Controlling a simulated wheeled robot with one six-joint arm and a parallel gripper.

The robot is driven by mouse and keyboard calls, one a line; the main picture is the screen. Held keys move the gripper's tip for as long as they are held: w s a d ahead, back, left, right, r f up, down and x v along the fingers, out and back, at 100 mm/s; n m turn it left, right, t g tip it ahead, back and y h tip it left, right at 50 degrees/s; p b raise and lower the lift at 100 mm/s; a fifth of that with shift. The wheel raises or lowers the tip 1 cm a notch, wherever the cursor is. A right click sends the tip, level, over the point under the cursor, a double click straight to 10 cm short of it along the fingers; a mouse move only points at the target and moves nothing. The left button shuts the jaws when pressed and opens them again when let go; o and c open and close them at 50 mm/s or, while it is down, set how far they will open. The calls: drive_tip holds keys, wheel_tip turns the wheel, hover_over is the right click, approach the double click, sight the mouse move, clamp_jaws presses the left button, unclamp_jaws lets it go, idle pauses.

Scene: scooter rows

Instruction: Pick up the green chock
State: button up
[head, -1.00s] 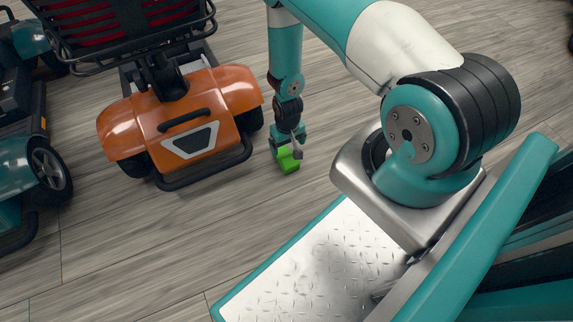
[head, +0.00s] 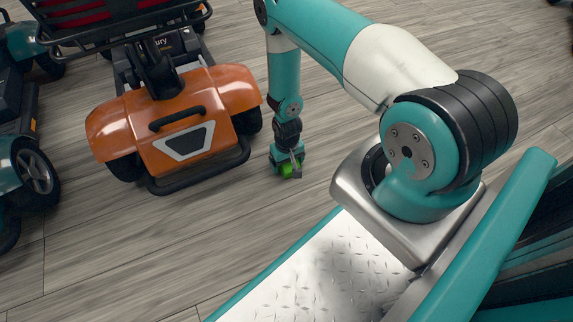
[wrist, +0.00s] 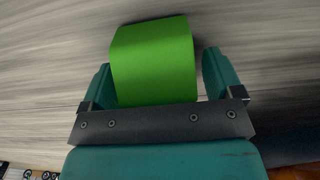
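The green chock (wrist: 153,60) is a bright green block. It fills the upper middle of the wrist view, between the two teal fingers of my gripper (wrist: 160,80). The left finger is against or very near its left side. A narrow gap shows between the right finger and the chock, so the gripper looks open around it. In the head view my gripper (head: 288,168) points down at the floor, right of the orange scooter. Only a small part of the chock (head: 287,172) shows there; the fingers hide the rest.
The orange scooter (head: 185,130) with a black front bumper stands just left of my gripper. A teal scooter (head: 28,175) stands at the far left edge. Grey plank floor (head: 150,240) is clear in front of the scooters.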

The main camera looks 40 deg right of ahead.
drive_tip(key=c, duration=1.1)
drive_tip(key=shift+o, duration=0.2)
